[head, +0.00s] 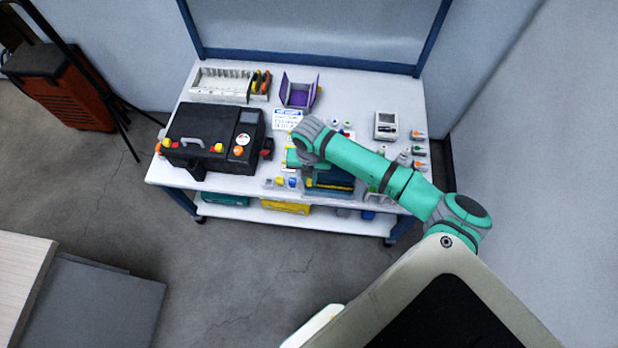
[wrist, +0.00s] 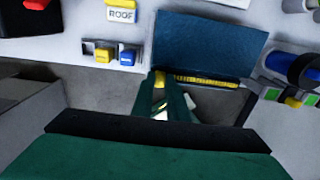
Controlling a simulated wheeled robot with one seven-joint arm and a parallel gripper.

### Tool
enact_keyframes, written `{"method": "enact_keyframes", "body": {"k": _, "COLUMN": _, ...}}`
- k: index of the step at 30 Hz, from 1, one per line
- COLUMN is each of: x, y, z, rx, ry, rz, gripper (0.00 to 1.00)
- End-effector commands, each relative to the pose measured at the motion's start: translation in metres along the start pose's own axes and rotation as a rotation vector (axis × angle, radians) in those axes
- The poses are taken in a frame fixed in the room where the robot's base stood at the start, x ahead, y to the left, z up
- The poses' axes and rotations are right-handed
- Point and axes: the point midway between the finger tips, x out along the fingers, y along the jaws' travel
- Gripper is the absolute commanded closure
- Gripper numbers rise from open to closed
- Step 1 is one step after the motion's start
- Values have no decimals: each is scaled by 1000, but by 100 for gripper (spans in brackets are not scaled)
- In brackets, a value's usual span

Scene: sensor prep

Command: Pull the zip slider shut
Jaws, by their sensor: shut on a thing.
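The dark blue pouch (wrist: 208,42) lies flat on the table; its yellow zip line (wrist: 208,81) runs along the near edge. My gripper (wrist: 163,86) is at the left end of that edge, shut on the zip slider (wrist: 160,78), a small yellow piece mostly hidden between the dark green fingers. The yellow line shows to the right of the fingers. In the head view the pouch (head: 332,182) sits at the table's front edge, with my arm's end over its left part. The fingertips are not clear there.
A black case (head: 205,125) stands on the table to the left. Small blue and yellow blocks (wrist: 127,56) and a ROOF label (wrist: 122,15) lie left of the pouch. The floor lies beyond the front edge.

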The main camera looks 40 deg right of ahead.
Motion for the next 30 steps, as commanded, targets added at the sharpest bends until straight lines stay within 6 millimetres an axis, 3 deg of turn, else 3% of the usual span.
{"method": "enact_keyframes", "body": {"k": 2, "x": -2, "y": 5, "z": 1, "rx": -4, "ry": -7, "rz": 12, "gripper": 100}}
{"method": "enact_keyframes", "body": {"k": 3, "x": -2, "y": 6, "z": 1, "rx": -5, "ry": -7, "rz": 13, "gripper": 82}}
{"method": "enact_keyframes", "body": {"k": 5, "x": -1, "y": 6, "z": 1, "rx": -5, "ry": -6, "rz": 13, "gripper": 67}}
{"method": "enact_keyframes", "body": {"k": 17, "x": -7, "y": 3, "z": 1, "rx": -4, "ry": -4, "rz": 8, "gripper": 67}}
{"method": "enact_keyframes", "body": {"k": 30, "x": -81, "y": 3, "z": 1, "rx": -6, "ry": -6, "rz": 8, "gripper": 67}}
